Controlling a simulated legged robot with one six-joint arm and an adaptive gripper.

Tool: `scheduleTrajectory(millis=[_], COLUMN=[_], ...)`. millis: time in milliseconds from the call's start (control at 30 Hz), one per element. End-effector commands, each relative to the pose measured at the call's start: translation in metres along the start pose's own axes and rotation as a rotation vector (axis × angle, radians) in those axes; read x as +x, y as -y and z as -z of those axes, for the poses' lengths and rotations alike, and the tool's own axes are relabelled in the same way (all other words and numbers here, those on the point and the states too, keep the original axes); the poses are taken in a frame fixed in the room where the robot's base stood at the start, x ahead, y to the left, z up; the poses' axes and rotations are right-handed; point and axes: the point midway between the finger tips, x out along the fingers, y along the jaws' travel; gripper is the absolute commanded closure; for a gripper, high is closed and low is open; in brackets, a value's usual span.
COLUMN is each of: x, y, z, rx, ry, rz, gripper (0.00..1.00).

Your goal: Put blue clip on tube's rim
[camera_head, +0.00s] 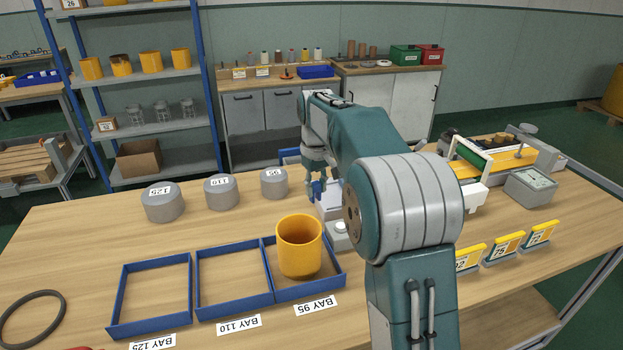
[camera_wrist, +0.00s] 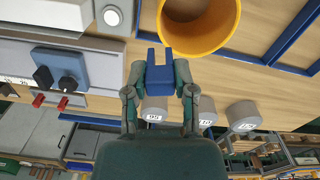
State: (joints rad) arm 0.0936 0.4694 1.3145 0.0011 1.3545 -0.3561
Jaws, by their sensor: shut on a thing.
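The yellow felt tube (camera_head: 299,247) stands upright in the blue-edged tray marked BAY 95 (camera_head: 310,290). In the wrist view the tube (camera_wrist: 222,42) is at the top, just beyond my gripper. My gripper (camera_wrist: 160,85) is shut on the blue clip (camera_wrist: 160,70), whose two prongs point toward the top of the picture. The clip is apart from the tube in the picture, to the left of its rim. In the head view the clip (camera_head: 319,189) shows behind the tube and slightly right, with my gripper (camera_head: 318,178) partly hidden by my arm.
Grey cylinders marked 125 (camera_head: 162,202), 110 (camera_head: 221,191) and 95 (camera_head: 274,183) stand behind the trays. Empty trays for BAY 125 (camera_head: 116,296) and BAY 110 (camera_head: 199,283) lie left of the tube. A grey device with a round button (camera_head: 341,232) is close on the right.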

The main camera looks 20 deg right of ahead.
Motion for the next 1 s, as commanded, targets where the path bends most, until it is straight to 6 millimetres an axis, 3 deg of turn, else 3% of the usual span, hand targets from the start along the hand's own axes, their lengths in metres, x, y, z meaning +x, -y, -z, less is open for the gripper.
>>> scheduleTrajectory(millis=[600, 1000], x=[0.047, 0.054], y=[0.000, 0.000], z=[0.000, 0.000], rx=[0.000, 0.000], ry=[0.003, 0.001], rz=[0.001, 0.000], gripper=[0.90, 0.90])
